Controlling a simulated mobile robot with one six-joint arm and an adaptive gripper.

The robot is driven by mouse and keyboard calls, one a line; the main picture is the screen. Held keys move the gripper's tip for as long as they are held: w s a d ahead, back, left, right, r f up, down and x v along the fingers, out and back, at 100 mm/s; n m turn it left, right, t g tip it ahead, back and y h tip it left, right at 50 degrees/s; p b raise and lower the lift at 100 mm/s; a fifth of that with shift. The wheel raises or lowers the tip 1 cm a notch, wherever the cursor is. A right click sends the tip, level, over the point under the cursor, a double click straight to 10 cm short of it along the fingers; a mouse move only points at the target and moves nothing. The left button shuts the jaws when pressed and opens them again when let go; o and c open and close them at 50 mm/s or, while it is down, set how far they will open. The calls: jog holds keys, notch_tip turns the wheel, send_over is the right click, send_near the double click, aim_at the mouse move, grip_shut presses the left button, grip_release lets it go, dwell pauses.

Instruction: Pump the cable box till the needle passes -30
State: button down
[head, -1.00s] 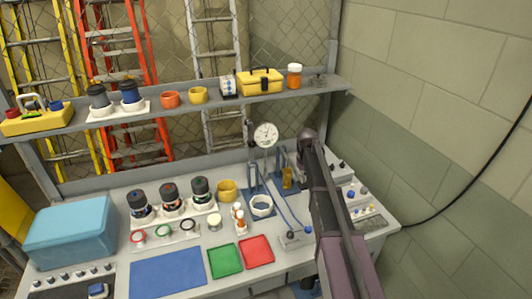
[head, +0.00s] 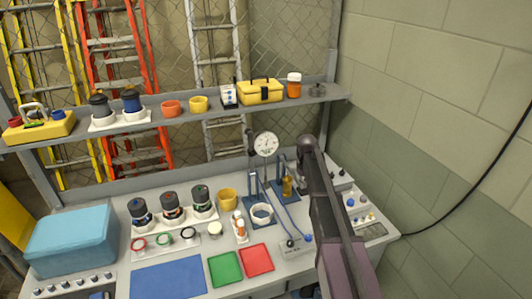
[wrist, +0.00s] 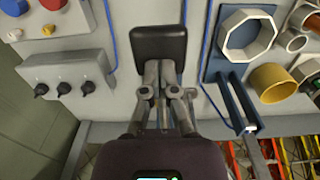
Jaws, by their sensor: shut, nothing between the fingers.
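A small grey box (head: 297,250) with a black knob and a blue knob sits near the bench's front in the head view, left of my arm; blue cords run to it from behind. I take it for the cable box. A round white dial gauge (head: 266,143) stands at the back; its needle is too small to read. In the head view my arm hides the gripper.
A white octagonal ring (wrist: 248,33), yellow cup (wrist: 272,82) and blue bracket (wrist: 235,105) lie right of my gripper in the wrist view. A grey box with black knobs (wrist: 65,90) is to its left. Red (head: 256,260) and green (head: 224,269) trays sit left of my arm.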

notch_tip(320, 180, up, 9)
jog(key=p, duration=0.8)
jog(key=shift+f, duration=0.15)
jog(key=shift+f, duration=0.2)
notch_tip(320, 180, down, 13)
jog(key=b, duration=1.3)
jog(key=shift+r, duration=0.1)
notch_tip(320, 180, up, 13)
jog(key=p, duration=1.3)
